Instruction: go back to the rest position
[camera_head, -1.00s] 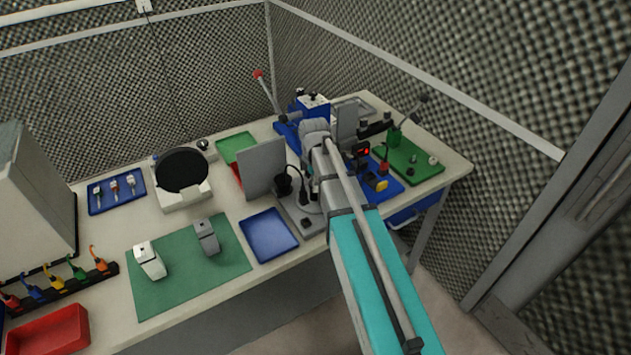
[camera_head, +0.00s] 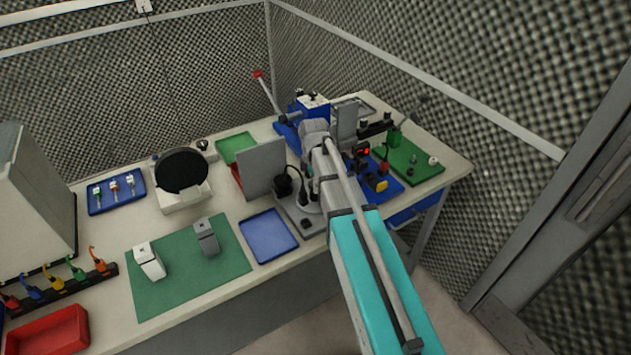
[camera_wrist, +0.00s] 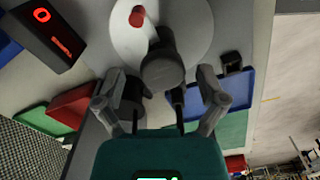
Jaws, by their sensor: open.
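My gripper (camera_wrist: 160,92) shows in the wrist view with its two grey fingers spread apart. I see nothing held between them. A dark grey cylindrical part (camera_wrist: 162,72) stands beyond the fingers, at a round pale plate (camera_wrist: 190,25) with a red knob (camera_wrist: 137,16). I cannot tell whether the fingers touch anything. In the head view my arm reaches over the right half of the bench and hides the gripper.
The bench (camera_head: 110,235) holds a blue tray (camera_head: 268,236), a green mat (camera_head: 165,290) with two grey-white devices, an upright grey panel (camera_head: 262,168) and a blue machine (camera_head: 312,108) close around my arm. Foam walls enclose the back and right. Floor is clear at front right.

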